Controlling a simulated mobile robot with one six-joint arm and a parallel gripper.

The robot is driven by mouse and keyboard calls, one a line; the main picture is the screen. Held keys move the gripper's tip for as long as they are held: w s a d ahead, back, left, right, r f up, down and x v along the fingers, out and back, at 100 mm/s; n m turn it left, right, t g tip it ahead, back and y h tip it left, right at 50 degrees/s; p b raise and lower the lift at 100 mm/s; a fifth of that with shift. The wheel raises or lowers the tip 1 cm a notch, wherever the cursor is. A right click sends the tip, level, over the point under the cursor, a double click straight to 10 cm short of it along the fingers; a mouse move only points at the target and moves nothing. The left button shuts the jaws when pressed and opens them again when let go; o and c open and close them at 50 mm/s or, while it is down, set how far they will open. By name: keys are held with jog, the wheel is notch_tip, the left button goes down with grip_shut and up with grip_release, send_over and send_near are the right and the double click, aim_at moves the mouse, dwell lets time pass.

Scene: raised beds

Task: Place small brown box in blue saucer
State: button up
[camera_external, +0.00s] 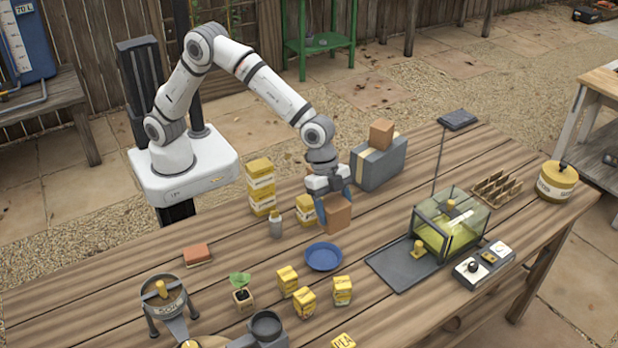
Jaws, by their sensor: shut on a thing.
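A small brown box (337,216) is held between the blue fingers of my gripper (333,203). The gripper points down and is shut on the box, which appears to be above the tabletop. The fingers and gripper body hide part of the box. The blue saucer (323,257) lies on the wooden table just below the box in the picture, slightly to its left. The saucer looks empty, and a gap shows between it and the box. Another brown box (382,133) sits on top of a grey case (379,163) behind and to the right of my gripper.
Yellow boxes (261,185) are stacked left of my gripper, near a small bottle (275,224). Several small yellow boxes (304,302) stand in front of the saucer. A potted seedling (242,296) is at its left.

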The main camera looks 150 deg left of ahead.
aim_at(324, 229)
jog(key=d, duration=0.3)
notch_tip(324, 229, down, 6)
jog(key=shift+r+p, duration=0.2)
jog(key=shift+p, duration=0.25)
notch_tip(324, 229, down, 4)
jog(key=shift+f, duration=0.1)
jog(key=shift+f+b, duration=0.3)
jog(key=shift+b, duration=0.05)
jog(key=shift+f, duration=0.1)
jog(key=o, duration=1.1)
jog(key=shift+c, duration=0.2)
